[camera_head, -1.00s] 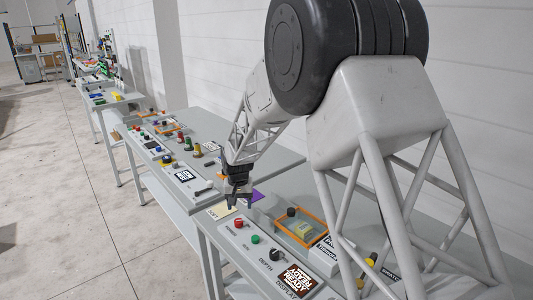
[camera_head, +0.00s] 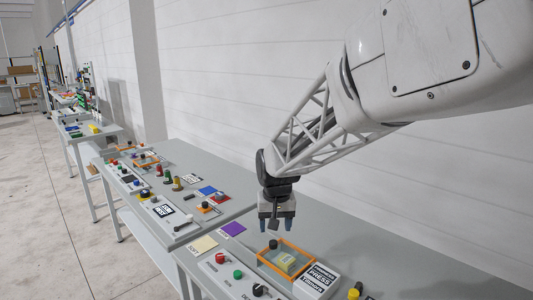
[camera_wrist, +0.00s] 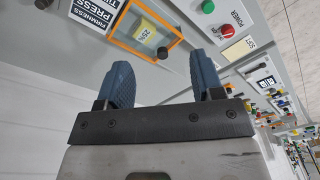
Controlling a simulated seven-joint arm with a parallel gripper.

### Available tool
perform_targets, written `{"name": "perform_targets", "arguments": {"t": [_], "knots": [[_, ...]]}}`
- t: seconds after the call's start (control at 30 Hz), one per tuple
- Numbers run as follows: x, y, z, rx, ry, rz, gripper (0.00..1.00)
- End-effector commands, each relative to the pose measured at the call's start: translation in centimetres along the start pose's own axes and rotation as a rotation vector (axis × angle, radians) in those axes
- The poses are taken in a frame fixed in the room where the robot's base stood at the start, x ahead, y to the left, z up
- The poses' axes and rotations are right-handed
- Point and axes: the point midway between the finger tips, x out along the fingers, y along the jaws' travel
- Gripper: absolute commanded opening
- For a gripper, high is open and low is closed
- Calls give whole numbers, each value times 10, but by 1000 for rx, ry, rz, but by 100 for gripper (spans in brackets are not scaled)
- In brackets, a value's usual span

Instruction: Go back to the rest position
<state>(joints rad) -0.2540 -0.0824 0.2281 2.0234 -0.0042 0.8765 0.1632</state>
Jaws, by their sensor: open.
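My gripper (camera_head: 277,222) hangs in the air above the near table, over the back side of an orange-framed tray. Its two blue fingers are apart with nothing between them. The wrist view shows the same open, empty gripper (camera_wrist: 163,85), with the table's panels beyond the fingers. My arm reaches in from the upper right of the head view.
More benches stand farther left. A white wall is behind.

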Motion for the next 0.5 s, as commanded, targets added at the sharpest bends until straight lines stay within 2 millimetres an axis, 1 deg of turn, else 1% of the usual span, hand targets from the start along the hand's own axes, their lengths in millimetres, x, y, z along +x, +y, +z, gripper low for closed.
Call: {"name": "perform_targets", "arguments": {"t": [0.03, 0.23, 0.5], "knots": [[-8, 9, 12, 7, 7, 0, 61], [-33, 38, 55, 22, 27, 2, 61], [-58, 70, 117, 44, 55, 7, 61]]}}
